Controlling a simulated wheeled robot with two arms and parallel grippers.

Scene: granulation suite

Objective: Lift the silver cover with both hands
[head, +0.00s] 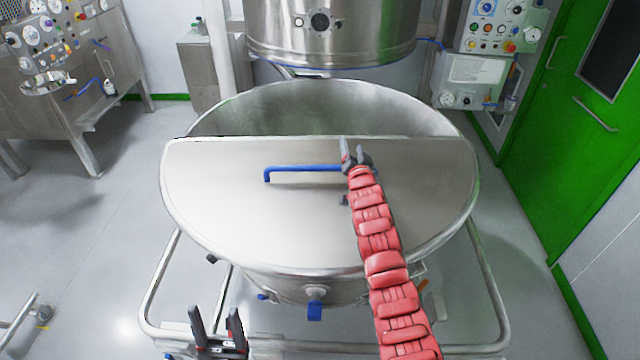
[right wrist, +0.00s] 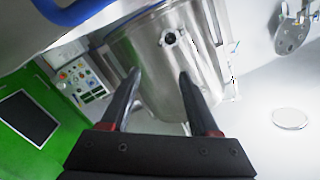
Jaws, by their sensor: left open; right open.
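The silver cover (head: 240,215) is a half-round metal lid lying over the near half of a large steel vessel (head: 300,105). A blue bar handle (head: 295,168) stands on it near its straight far edge; it also shows in the right wrist view (right wrist: 72,14), at the upper left, outside the fingers. My right gripper (head: 352,155) is at the handle's right end, open; in the right wrist view nothing sits between its fingers (right wrist: 158,76). Whether it touches the handle is unclear. My left gripper (head: 214,314) is open and empty, low in front of the vessel, away from the cover.
A steel drum (head: 335,30) hangs above the vessel's far side. A tubular frame (head: 147,300) surrounds the vessel's base. A control panel (head: 495,45) and green door (head: 575,130) are at the right, a steel cabinet (head: 80,90) at the left.

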